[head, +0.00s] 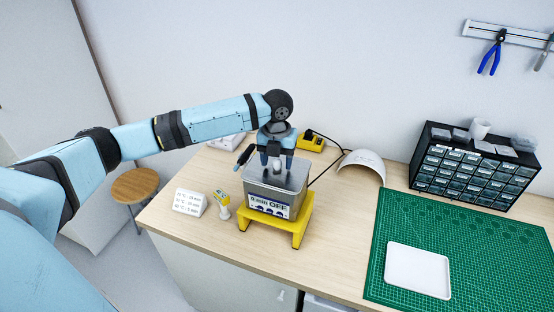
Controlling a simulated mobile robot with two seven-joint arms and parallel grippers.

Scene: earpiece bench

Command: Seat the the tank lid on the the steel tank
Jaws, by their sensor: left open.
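The steel tank (259,192) stands on a yellow stand (302,222) on the bench, with a display reading OFF on its front. The grey tank lid (295,177) lies over the top of the tank, with a pale knob near its middle. Whether its rim sits fully flush all round is too small to tell. My left gripper (276,161) is directly above the lid, pointing down, with its open fingers around or beside the knob. The fingers and wrist hide part of the lid and the tank's back edge. My right gripper is not in view.
Behind are a yellow device (311,142) with a cable and a white curved shell (363,166). A green mat (474,262) holding a white tray (418,290) lies right, near a drawer cabinet (470,168).

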